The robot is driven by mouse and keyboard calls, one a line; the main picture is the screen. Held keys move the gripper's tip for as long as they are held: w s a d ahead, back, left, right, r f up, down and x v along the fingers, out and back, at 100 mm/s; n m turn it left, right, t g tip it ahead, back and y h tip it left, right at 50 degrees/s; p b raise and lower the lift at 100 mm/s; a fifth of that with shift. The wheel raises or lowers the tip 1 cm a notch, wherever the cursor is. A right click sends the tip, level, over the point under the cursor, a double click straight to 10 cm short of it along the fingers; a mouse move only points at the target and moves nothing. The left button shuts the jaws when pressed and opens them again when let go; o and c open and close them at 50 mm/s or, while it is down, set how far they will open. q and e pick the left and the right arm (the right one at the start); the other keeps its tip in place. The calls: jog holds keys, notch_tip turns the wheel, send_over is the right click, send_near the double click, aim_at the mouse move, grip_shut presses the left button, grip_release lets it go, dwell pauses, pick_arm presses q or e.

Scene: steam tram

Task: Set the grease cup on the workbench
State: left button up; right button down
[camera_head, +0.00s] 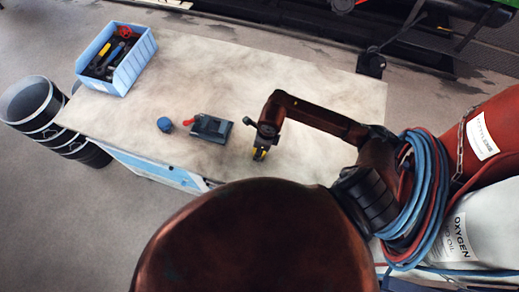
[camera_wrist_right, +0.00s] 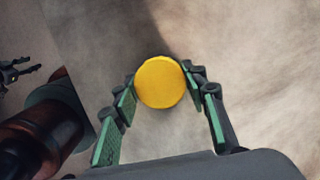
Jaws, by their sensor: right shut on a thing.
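The grease cup, which I take to be the yellow round-topped piece (camera_wrist_right: 160,82), sits between the fingers of my right gripper (camera_wrist_right: 161,93). In the head view the yellow piece (camera_head: 260,154) shows under the right gripper (camera_head: 261,148), over the front part of the workbench (camera_head: 290,85). The right gripper is shut on it. I cannot tell whether its underside touches the bench top. A dark claw-like part (camera_wrist_right: 18,72) at the left edge of the wrist view may be my left gripper; its opening is unclear. The head view does not show the left gripper.
A dark block with a red handle (camera_head: 210,128) stands left of the right gripper, with a small blue round piece (camera_head: 165,125) beyond it. A blue bin (camera_head: 117,62) of tools is at the bench's far left.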

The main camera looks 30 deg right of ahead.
jog(key=shift+f, duration=0.25)
jog(key=c, duration=1.2)
grip_release()
jog(key=shift+o, duration=0.2)
notch_tip(320, 180, up, 12)
jog(key=s+d+b, duration=0.1)
jog(key=shift+s, duration=0.2)
